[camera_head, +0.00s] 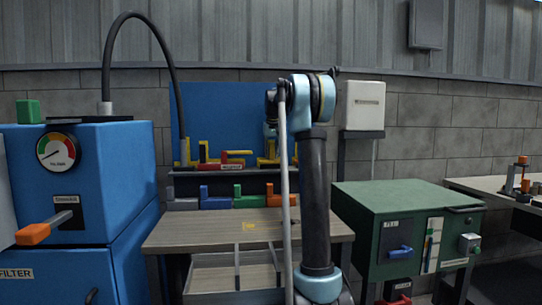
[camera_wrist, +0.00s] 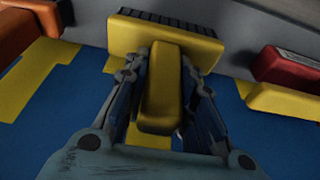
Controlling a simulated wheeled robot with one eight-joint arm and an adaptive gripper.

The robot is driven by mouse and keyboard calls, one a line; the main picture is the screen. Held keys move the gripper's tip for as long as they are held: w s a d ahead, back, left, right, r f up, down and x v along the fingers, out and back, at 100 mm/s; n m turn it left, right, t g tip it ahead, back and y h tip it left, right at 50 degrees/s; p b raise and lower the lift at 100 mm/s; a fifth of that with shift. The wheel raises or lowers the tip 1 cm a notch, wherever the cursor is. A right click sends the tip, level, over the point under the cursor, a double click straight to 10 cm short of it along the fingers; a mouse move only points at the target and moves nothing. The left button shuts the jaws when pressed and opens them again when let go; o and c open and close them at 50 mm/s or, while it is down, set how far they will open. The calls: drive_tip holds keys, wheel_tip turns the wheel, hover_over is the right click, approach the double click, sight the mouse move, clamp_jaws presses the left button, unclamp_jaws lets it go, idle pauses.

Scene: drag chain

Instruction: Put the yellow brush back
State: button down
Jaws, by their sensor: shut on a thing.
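In the wrist view, a yellow brush (camera_wrist: 165,42) has a wide ridged head at the top and a thick handle. My gripper (camera_wrist: 158,72) is shut on the handle, one finger on each side. The head is over or against a grey shelf surface; I cannot tell whether it touches. A blue board (camera_wrist: 75,115) with yellow painted shapes lies behind the brush. In the head view, the blue board (camera_head: 218,110) stands behind the workbench, above a dark shelf (camera_head: 210,185). There my arm largely hides the gripper and the held brush.
In the wrist view, an orange-red piece (camera_wrist: 25,32) is at left and a red piece (camera_wrist: 290,70) at right, above a yellow shape (camera_wrist: 285,103). The wooden benchtop (camera_head: 195,230) is mostly clear.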

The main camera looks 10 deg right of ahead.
drive_tip(key=c, duration=1.3)
unclamp_jaws()
drive_tip(key=v, duration=1.2)
